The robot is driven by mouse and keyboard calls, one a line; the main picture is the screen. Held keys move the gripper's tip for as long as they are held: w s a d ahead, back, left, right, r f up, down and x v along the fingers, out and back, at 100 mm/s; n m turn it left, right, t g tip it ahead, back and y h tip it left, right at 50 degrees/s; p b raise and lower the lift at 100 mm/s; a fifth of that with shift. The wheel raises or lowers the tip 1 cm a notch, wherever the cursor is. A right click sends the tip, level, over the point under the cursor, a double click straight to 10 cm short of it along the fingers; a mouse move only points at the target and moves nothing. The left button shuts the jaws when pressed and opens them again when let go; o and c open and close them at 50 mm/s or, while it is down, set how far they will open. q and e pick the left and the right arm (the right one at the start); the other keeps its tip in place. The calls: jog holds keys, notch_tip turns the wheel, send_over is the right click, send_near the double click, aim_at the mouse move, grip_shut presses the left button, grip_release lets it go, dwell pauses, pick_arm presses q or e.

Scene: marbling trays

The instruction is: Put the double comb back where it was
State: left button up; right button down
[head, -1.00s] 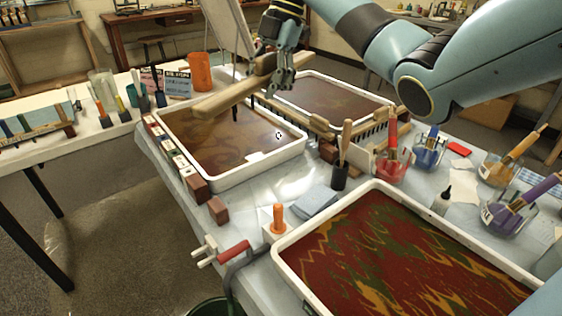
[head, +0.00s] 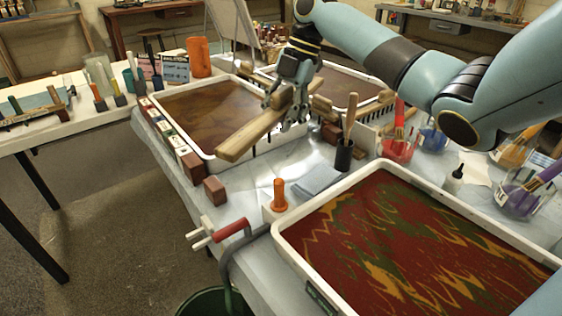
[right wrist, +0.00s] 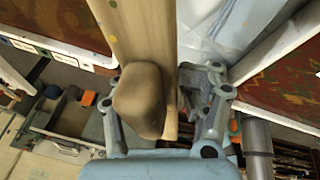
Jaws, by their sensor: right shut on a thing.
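My right gripper (head: 284,112) is shut on the double comb (head: 245,139), a long pale wooden bar with a rounded wooden knob. The bar is held in the air, slanting over the near right corner of the far left brown tray (head: 218,165). In the right wrist view the bar (right wrist: 132,28) runs up from between the fingers, and its knob (right wrist: 140,100) sits beside the left finger. My left gripper is not in view.
A second brown tray (head: 378,101) stands behind, with wooden pieces and dark teeth along its near side. A dark cup with a wooden handle (head: 344,155), a brown block (head: 215,190) and an orange peg (head: 279,194) stand nearby. A red patterned tray (head: 290,222) fills the front right.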

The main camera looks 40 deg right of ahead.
notch_tip(320, 180, down, 9)
jog(key=shift+b, duration=0.45)
jog(key=shift+f, duration=0.1)
jog(key=shift+f, duration=0.15)
jog(key=shift+c, duration=2.1)
grip_release()
jog(key=p+v, duration=0.1)
jog(key=v, duration=1.1)
jog(key=shift+r, duration=0.25)
jog(key=shift+s, duration=0.1)
